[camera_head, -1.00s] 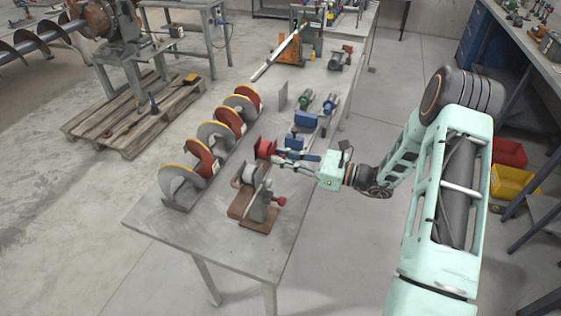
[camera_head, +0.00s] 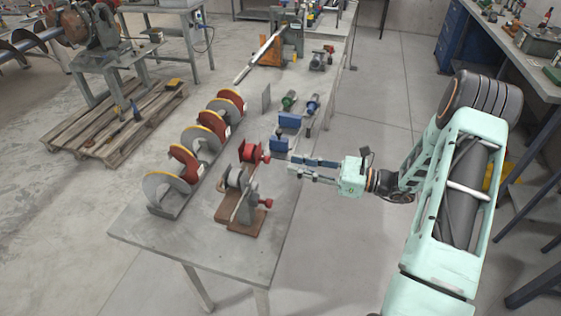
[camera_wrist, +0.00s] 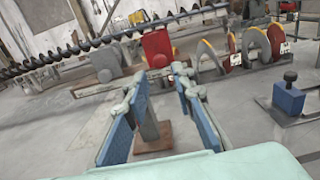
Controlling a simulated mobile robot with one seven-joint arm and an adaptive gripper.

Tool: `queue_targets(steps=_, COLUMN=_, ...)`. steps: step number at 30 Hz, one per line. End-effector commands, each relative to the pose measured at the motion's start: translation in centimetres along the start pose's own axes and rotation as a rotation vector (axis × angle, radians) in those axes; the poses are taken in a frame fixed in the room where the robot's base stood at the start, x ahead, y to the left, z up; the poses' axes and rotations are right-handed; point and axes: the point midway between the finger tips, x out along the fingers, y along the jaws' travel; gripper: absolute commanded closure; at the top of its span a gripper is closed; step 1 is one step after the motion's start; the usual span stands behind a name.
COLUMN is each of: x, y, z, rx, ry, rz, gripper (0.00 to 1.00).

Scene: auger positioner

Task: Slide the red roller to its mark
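The red roller (camera_head: 250,152) is mounted on the positioner fixture on the table, with a red knob (camera_head: 266,159) at its right. A grey roller (camera_head: 236,178) sits nearer on the same fixture, above a brown base (camera_head: 240,218). My gripper (camera_head: 295,165) is to the right of the red roller, apart from it, with its fingers pointing left toward it. In the wrist view the two blue-padded fingers (camera_wrist: 157,80) stand apart with nothing between them. The red roller (camera_wrist: 157,48) shows beyond the fingertips. I cannot make out the mark.
Red and grey auger flights (camera_head: 185,160) stand along the table's left side. Blue blocks (camera_head: 280,144) and small green and blue motors (camera_head: 289,100) sit behind the fixture. The grey table's (camera_head: 200,245) front end is clear.

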Motion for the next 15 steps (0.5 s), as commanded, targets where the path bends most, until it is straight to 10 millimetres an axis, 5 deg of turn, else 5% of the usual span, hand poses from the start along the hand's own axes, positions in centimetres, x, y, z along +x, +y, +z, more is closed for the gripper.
queue_targets(steps=6, x=-2.5, y=0.0, z=0.0, rx=-0.001, ry=0.000, rz=0.000, gripper=0.77)
queue_targets(steps=15, x=-2.9, y=0.0, z=0.0, rx=0.000, ry=0.000, rz=0.001, gripper=0.77)
